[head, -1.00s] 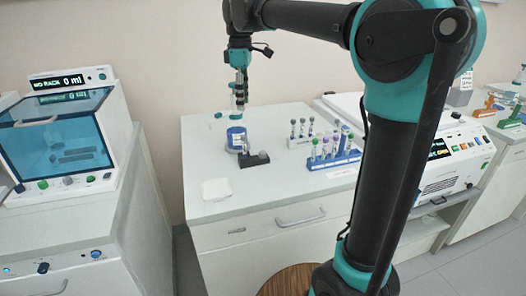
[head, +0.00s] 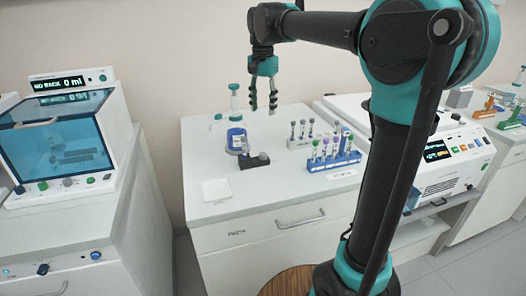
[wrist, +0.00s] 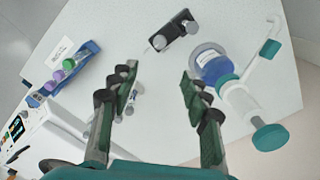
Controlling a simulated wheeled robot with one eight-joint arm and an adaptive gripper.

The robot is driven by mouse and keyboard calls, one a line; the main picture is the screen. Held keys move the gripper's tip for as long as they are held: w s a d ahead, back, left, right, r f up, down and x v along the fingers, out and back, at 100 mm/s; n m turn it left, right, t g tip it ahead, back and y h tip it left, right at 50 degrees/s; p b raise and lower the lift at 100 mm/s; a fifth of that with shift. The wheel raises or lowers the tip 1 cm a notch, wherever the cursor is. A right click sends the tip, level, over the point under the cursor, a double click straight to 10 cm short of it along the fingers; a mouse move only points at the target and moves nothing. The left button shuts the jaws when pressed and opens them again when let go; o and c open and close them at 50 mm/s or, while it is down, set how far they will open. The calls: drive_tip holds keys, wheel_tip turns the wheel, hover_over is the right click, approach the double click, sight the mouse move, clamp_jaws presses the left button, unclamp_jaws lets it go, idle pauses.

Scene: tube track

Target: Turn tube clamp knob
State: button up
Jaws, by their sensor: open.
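The tube clamp, a small black block with grey knobs, lies on the white bench in front of the blue-labelled bottle. In the head view the clamp (head: 255,161) has a rounded knob on top. In the wrist view the clamp (wrist: 173,30) is at the top centre, with grey round ends. My gripper (head: 262,109) is open and empty, pointing down above the bench, apart from the clamp and slightly right of it. In the wrist view my gripper (wrist: 158,72) has its fingers spread, with only bench and a small tube between them.
A blue-labelled bottle (head: 236,140) with a teal-capped white dispenser (head: 234,98) stands behind the clamp. A blue tube rack (head: 334,161) and a white rack (head: 300,142) are to the right. A white square pad (head: 216,189) lies at front left. The bench front (head: 260,200) is clear.

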sight(263, 154)
wheel_tip(263, 154, down, 17)
drive_tip(key=shift+f, duration=0.2)
idle(0.4)
drive_tip(key=shift+c, duration=0.4)
clamp_jaws()
